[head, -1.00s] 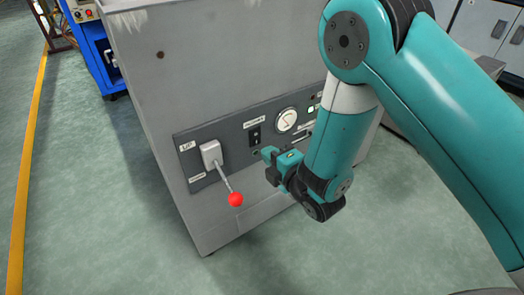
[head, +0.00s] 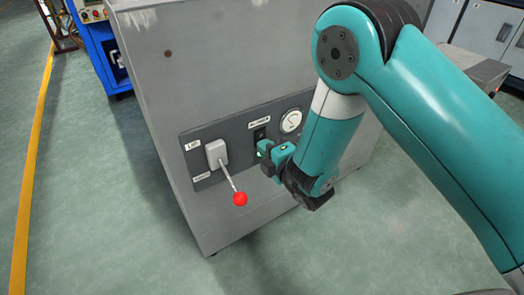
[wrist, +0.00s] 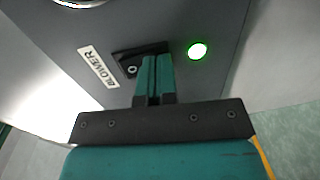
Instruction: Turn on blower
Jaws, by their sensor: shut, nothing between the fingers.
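The black blower switch (head: 259,134) sits on the dark panel under its white label (head: 259,121). In the wrist view the switch (wrist: 131,66) is beside the label reading BLOWER (wrist: 98,67), and its circle mark shows. My gripper (head: 264,150) is shut and empty, with its tips at the switch. In the wrist view my fingertips (wrist: 155,62) cover part of the switch; they look pressed to it or very close. A round green light (wrist: 197,50) glows beside the switch.
A lever with a red knob (head: 240,199) sticks out left of my gripper. A round gauge (head: 291,121) is right of the switch. The grey machine (head: 225,75) stands on a green floor, with a blue cabinet (head: 95,50) behind at left.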

